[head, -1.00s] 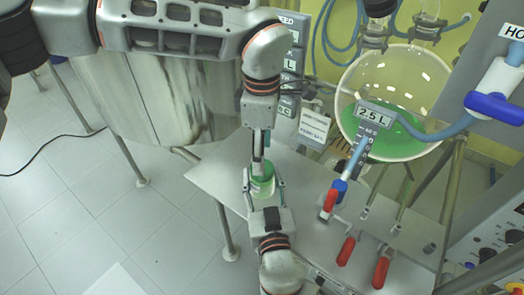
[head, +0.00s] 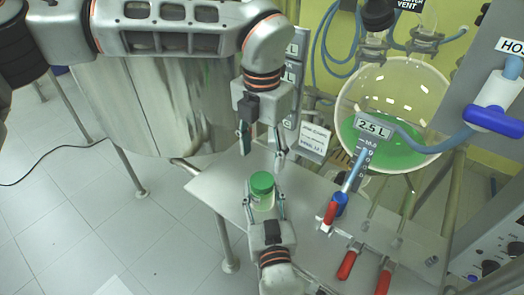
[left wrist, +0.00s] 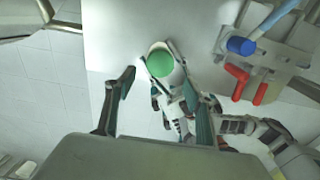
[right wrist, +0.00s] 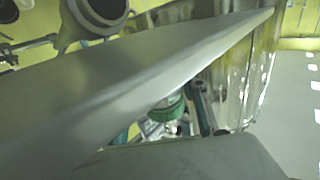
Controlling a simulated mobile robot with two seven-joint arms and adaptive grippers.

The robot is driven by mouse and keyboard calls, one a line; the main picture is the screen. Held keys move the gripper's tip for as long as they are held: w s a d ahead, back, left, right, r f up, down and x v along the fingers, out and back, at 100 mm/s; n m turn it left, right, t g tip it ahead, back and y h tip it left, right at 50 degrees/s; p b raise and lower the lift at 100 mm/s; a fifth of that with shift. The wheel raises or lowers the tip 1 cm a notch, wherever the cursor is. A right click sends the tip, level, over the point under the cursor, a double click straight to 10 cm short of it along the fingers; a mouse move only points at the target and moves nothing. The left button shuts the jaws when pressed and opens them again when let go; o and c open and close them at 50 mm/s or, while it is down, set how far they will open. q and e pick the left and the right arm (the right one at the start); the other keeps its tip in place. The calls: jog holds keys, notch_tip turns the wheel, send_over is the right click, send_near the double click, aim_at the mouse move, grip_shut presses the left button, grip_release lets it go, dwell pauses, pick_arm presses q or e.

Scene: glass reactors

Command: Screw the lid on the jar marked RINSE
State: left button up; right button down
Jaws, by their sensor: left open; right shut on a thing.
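The jar (head: 263,202) is small and pale with a green lid (head: 262,183) on its mouth. The lid looks level, but I cannot tell how tight it is. I cannot read the label on the jar. My right gripper (head: 266,207) is shut on the jar's body from the front and holds it upright over the metal table. My left gripper (head: 262,145) is above the lid, open and empty, its fingers apart and clear of it. In the left wrist view the lid (left wrist: 160,63) shows from above. In the right wrist view the lid (right wrist: 167,108) is partly hidden.
The metal table (head: 222,185) has bare room left of the jar. Red-handled valves (head: 347,265) and a blue-and-red valve (head: 333,208) stand to the right. A round glass vessel with green liquid (head: 390,130) is behind. A large steel drum (head: 140,100) stands at the left.

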aim_at(262, 180)
dwell(0.3)
pick_arm(q)
jog(key=shift+f, duration=4)
jog(key=c, duration=1.2)
jog(key=shift+o, duration=0.2)
jog(key=o, duration=1.3)
